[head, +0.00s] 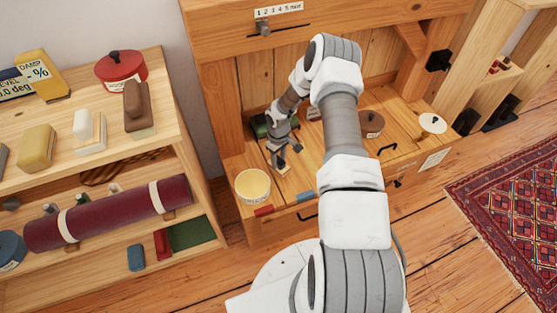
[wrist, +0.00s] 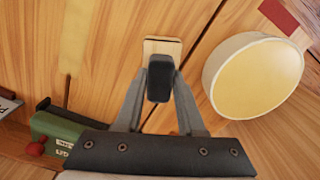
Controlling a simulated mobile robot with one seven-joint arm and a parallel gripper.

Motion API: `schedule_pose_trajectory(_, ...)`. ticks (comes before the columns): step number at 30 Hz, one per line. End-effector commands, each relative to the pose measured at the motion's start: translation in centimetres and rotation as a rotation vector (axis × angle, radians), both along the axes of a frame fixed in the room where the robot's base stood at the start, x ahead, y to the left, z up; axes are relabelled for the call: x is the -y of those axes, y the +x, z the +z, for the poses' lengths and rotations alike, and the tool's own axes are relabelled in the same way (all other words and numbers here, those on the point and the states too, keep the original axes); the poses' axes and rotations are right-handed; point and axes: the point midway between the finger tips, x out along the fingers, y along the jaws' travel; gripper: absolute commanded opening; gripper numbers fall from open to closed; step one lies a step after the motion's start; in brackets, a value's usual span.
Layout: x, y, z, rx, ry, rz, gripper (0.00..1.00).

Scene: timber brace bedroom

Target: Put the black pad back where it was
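The black pad (wrist: 160,80) is a small dark block with rounded edges, between my gripper's two fingertips in the wrist view. My gripper (head: 281,155) is shut on it, with a finger against each side. Just beyond the pad is a small pale wooden plate (wrist: 162,46) on the wooden surface; it also shows below my gripper in the head view (head: 284,169). The pad overlaps the plate's near end in the wrist view. I cannot tell whether they touch.
A round cream-filled tub (head: 252,185) stands left of my gripper, close by. A green object (head: 259,127) lies behind it. Red (head: 263,211) and blue (head: 305,196) pieces lie along the front edge. A brown round-lidded thing (head: 371,123) is to the right.

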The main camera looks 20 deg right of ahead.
Motion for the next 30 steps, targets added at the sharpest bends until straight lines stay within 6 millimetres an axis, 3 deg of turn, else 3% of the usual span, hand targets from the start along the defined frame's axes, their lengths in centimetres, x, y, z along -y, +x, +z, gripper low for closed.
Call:
schedule_pose_trajectory(1, 0.0, 0.0, 0.0, 0.000, 0.000, 0.000, 0.48)
schedule_pose_trajectory(4, 0.0, 0.0, 0.0, 0.000, 0.000, 0.000, 0.66)
schedule_pose_trajectory(5, 0.0, 0.0, 0.0, 0.000, 0.000, 0.000, 0.67)
schedule_pose_trajectory(17, 0.0, 0.0, 0.9, 0.001, -0.001, 0.001, 0.67)
schedule_pose_trajectory(30, 0.1, 0.0, 10.0, 0.001, -0.002, 0.001, 0.67)
